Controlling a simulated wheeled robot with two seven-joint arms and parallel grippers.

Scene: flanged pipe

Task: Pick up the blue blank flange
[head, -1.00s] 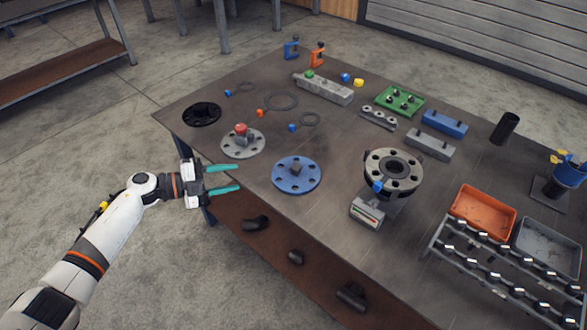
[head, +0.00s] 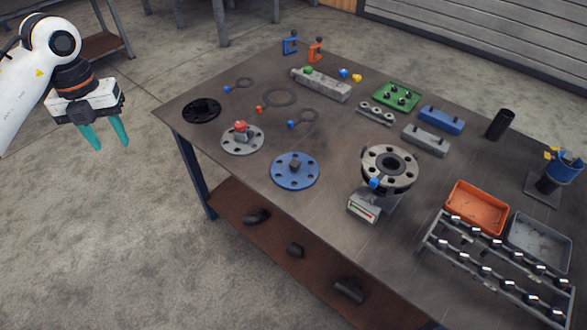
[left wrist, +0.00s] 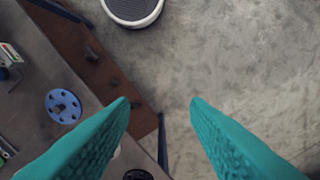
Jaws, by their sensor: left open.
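The blue blank flange (head: 295,171) lies flat on the table near its front edge, a round blue disc with bolt holes and a dark square block at its centre. It also shows in the left wrist view (left wrist: 63,106), left of the fingers. My left gripper (head: 106,136) is open and empty, with teal fingers pointing down, raised off the table's left side and well away from the flange. In the left wrist view its fingers (left wrist: 160,103) are spread over bare floor. My right gripper is in neither view.
A grey flange with a red knob (head: 242,138) and a black disc (head: 201,111) lie left of the blue flange. A flanged pipe on a stand (head: 389,168) rises to its right. Trays (head: 477,208) and a rack (head: 497,262) fill the right. The lower shelf (head: 270,232) holds dark pipe pieces.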

